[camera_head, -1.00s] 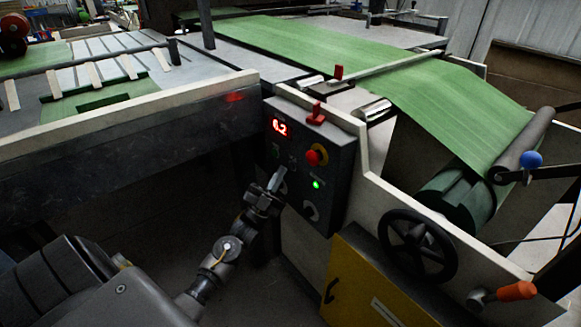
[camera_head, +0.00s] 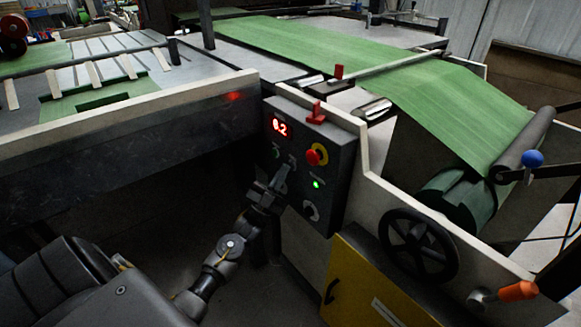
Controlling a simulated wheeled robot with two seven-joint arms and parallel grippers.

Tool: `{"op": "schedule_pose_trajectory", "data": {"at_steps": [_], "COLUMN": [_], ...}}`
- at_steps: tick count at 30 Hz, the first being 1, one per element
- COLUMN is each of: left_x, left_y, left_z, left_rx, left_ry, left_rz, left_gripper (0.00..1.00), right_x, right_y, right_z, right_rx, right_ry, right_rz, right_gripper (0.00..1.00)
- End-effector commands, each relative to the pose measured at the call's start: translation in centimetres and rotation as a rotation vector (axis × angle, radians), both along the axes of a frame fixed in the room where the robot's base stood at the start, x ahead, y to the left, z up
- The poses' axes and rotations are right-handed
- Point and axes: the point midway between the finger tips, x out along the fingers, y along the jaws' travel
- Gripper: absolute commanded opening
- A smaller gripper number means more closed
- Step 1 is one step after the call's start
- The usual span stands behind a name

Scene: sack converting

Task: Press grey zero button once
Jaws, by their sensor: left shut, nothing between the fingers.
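The dark control panel (camera_head: 335,146) stands on the machine's side, with a red lit display (camera_head: 280,128) at its top left. A small grey button (camera_head: 292,160) sits below the display, just above my left fingertips and partly hidden by them. My left gripper (camera_head: 281,173) is shut and empty, its tips close in front of the panel's lower left. I cannot tell whether the tips touch the button. My right gripper is not in view.
The panel also carries a green button (camera_head: 276,152), a red emergency stop (camera_head: 315,155) on a yellow ring, a green lamp (camera_head: 317,184) and a knob (camera_head: 311,210). A black handwheel (camera_head: 418,246) and a yellow door (camera_head: 372,285) are to the right.

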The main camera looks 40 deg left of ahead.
Motion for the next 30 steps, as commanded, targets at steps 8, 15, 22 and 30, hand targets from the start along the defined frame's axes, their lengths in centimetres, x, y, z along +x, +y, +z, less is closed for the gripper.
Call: {"op": "schedule_pose_trajectory", "data": {"at_steps": [8, 15, 22, 30], "left_x": [0.3, 0.4, 0.3, -0.9], "left_y": [-0.1, -0.1, -0.1, 0.3], "left_z": [0.0, 0.0, 0.0, 0.0], "left_rx": [0.0, 0.0, 0.0, 0.001], "left_ry": [0.0, 0.001, 0.001, 0.003], "left_rz": [0.0, 0.0, 0.0, 0.0], "left_gripper": [0.0, 0.0, 0.0, 0.0], "right_x": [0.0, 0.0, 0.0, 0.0], "right_y": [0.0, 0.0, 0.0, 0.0], "right_z": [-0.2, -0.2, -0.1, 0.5], "right_rx": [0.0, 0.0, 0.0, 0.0], "right_ry": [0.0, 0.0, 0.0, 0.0], "right_rz": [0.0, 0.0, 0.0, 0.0], "right_gripper": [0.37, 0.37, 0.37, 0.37]}}
